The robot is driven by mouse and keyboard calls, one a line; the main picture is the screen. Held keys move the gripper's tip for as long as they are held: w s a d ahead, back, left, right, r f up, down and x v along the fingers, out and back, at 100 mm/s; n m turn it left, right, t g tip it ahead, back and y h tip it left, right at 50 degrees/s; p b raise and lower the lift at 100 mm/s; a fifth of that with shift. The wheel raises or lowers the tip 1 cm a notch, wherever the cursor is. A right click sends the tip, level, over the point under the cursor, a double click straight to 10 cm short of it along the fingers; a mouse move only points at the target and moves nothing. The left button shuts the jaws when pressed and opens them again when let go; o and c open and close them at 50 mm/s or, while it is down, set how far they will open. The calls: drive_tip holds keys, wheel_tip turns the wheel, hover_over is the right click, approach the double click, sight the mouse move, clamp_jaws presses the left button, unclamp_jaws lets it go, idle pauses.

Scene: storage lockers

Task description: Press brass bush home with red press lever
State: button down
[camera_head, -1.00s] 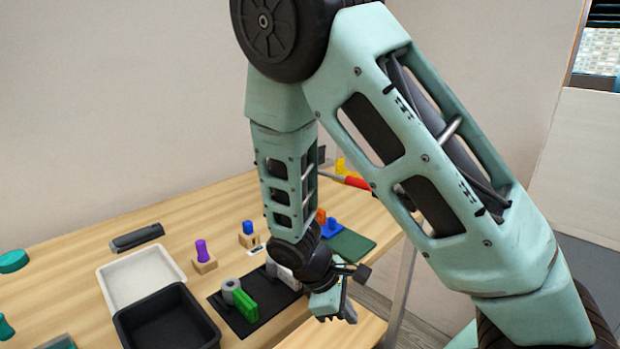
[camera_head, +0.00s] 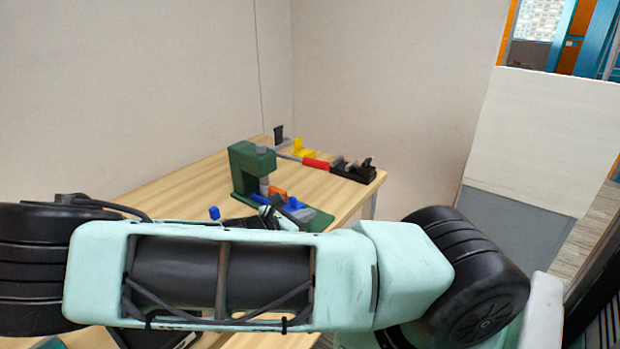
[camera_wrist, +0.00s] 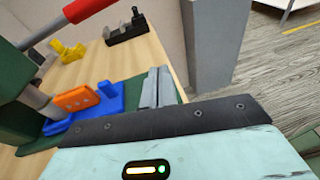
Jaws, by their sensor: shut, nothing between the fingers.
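A dark green press (camera_head: 243,165) stands on the table in the head view. Its grey lever rod reaches out to the right and ends in a red grip (camera_head: 316,163). The red grip shows at the top left of the wrist view (camera_wrist: 86,9). An orange block (camera_wrist: 76,98) sits against a blue fixture (camera_wrist: 108,103) under the press ram. No brass bush can be made out. My gripper (camera_wrist: 158,86) is shut and empty, right of the blue fixture and below the red grip in the wrist view. In the head view my arm hides most of it.
A black clamp-like tool (camera_head: 353,169) lies near the table's right corner, with a yellow bracket (camera_head: 303,148) behind it. The table edge and open floor (camera_wrist: 255,55) lie right of my gripper. My arm covers the front of the table in the head view.

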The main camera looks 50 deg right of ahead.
sight(296, 160)
drive_tip(key=w+r+n+t+h, duration=0.3)
drive_tip(key=w+r, duration=0.1)
drive_tip(key=w, duration=0.1)
drive_tip(key=d+p, duration=0.2)
drive_tip(key=d, duration=0.6)
drive_tip(key=shift+d+r+p, duration=0.3)
drive_tip(key=shift+d+p, duration=0.1)
drive_tip(key=shift+w, duration=0.1)
